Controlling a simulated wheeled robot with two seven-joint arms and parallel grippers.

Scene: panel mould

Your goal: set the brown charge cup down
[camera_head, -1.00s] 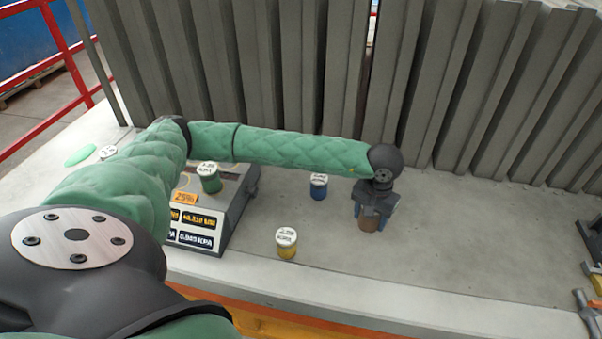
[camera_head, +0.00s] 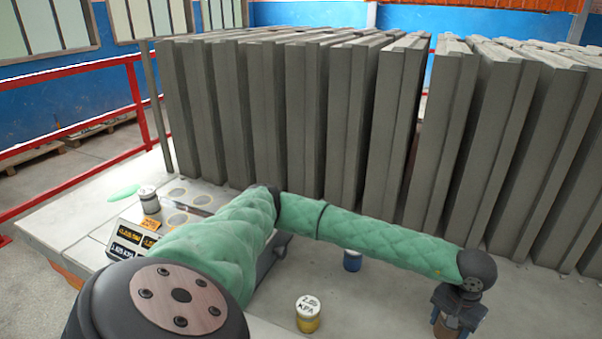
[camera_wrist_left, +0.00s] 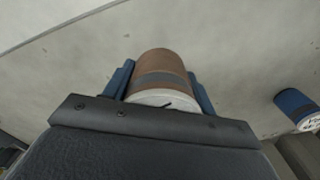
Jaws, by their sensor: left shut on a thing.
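The brown charge cup (camera_head: 443,330) is at the bottom right of the head view, mostly covered by my left gripper (camera_head: 457,312). In the left wrist view the brown cup (camera_wrist_left: 160,72) has a dark band and a pale lid, and sits between the blue fingers of my left gripper (camera_wrist_left: 160,92), which are shut on it. The grey bench top lies behind it. I cannot tell whether the cup touches the bench. My right gripper is in neither view.
A yellow cup (camera_head: 308,316) and a blue cup (camera_head: 352,262) stand left of my gripper. A console with readouts (camera_head: 128,240) and a pale-lidded cup (camera_head: 149,200) are further left, partly behind my arm. Tall grey panels (camera_head: 350,125) line the back.

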